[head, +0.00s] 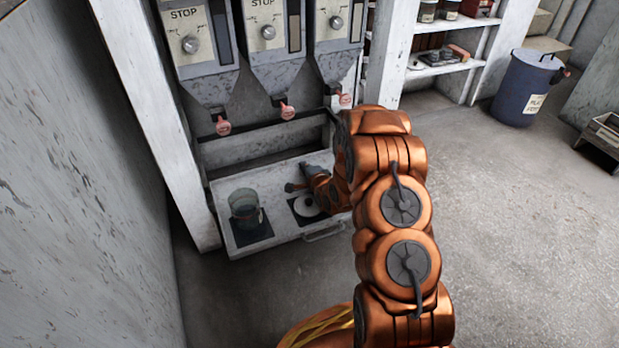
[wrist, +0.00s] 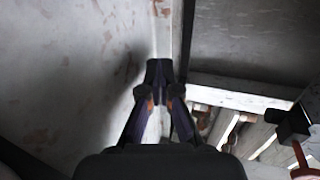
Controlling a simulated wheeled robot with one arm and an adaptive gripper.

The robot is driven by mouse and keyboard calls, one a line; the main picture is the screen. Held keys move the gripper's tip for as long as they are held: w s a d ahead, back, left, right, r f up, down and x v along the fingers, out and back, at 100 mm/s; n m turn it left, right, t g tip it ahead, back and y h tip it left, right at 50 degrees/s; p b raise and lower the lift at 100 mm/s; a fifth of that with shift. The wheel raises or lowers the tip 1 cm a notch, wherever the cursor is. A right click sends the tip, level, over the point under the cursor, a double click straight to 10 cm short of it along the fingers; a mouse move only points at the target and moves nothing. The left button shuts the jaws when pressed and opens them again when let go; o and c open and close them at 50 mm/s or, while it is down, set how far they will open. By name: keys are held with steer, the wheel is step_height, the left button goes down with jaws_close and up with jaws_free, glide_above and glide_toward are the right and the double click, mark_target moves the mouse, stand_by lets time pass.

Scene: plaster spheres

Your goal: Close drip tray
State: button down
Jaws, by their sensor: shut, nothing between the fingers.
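The drip tray (head: 275,237) is a pale, worn drawer below the dispensers. It stands pulled out, with an open gap behind its top. A handle (head: 325,233) is on its front, partly hidden by my arm. A bucket-like vessel (head: 244,207) stands on a dark square at the tray's left. A white disc (head: 306,206) lies on another dark square near the middle. My arm covers the tray's right part. My gripper (wrist: 158,72) is shut and empty in the wrist view, close to a pale, stained surface. In the head view its fingertips are hard to make out.
Dispensers with levers (head: 287,111) and dark spouts hang above the tray. A white post (head: 150,120) and wall close off the left. A shelf (head: 450,65) and blue bin (head: 523,88) stand back right.

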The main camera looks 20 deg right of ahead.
mark_target(298, 158)
steer(key=shift+w+b, duration=0.6)
steer(key=shift+w, duration=0.95)
steer(key=shift+a+r, duration=0.1)
